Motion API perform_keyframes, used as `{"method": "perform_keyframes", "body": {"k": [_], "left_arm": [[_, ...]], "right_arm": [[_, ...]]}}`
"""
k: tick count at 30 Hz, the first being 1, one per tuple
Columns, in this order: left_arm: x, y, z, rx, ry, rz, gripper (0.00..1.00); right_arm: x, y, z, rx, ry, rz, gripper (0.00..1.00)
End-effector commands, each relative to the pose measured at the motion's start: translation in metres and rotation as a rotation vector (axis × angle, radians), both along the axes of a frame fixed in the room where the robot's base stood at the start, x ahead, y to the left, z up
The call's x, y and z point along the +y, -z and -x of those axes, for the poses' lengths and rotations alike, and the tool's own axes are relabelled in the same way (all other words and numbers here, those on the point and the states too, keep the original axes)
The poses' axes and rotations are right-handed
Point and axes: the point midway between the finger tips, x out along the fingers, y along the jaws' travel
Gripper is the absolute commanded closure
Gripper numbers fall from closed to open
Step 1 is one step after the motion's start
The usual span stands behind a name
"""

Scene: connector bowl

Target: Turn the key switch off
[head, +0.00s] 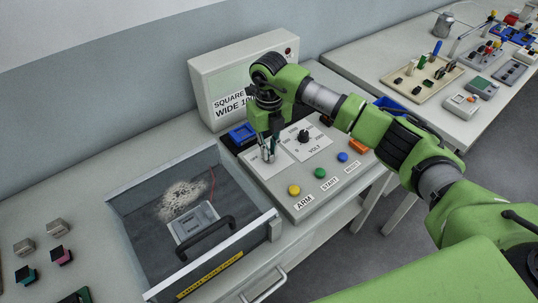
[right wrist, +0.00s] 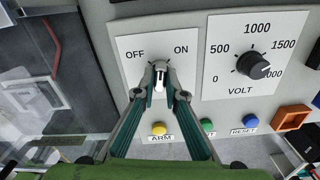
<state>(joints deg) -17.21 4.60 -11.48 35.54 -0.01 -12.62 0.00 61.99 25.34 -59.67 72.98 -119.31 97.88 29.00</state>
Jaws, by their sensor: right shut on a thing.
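The key switch (right wrist: 159,83) sits on a white plate (right wrist: 130,62) marked OFF at left and ON at right in the right wrist view. A pale key part shows between the fingertips, roughly upright in that picture; its exact setting is partly hidden. My right gripper (right wrist: 160,72) is shut on the key. In the head view my right gripper (head: 267,156) points down at the OFF/ON plate (head: 254,161) on the sloped control panel (head: 312,202). My left gripper is not in view.
A VOLT knob (head: 303,136) is right of the switch. Yellow ARM (head: 294,190), green START (head: 320,173) and blue RESET (head: 342,157) buttons line the panel front. An open-topped test box (head: 129,222) with a handle stands left. An orange square holder (head: 358,146) is at the right.

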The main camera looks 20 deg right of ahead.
Motion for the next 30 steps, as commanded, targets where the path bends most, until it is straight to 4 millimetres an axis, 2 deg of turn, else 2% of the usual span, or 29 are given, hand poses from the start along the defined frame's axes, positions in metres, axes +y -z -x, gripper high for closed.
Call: {"method": "perform_keyframes", "body": {"k": [1,15,30], "left_arm": [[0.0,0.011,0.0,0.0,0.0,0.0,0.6],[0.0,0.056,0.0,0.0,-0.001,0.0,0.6],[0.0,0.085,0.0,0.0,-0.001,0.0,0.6]], "right_arm": [[-0.001,0.004,-0.001,-0.005,-0.043,0.002,1.0],[0.0,0.003,-0.002,-0.006,-0.489,0.001,1.0],[0.0,0.001,-0.001,-0.005,-0.867,0.001,1.0]]}}
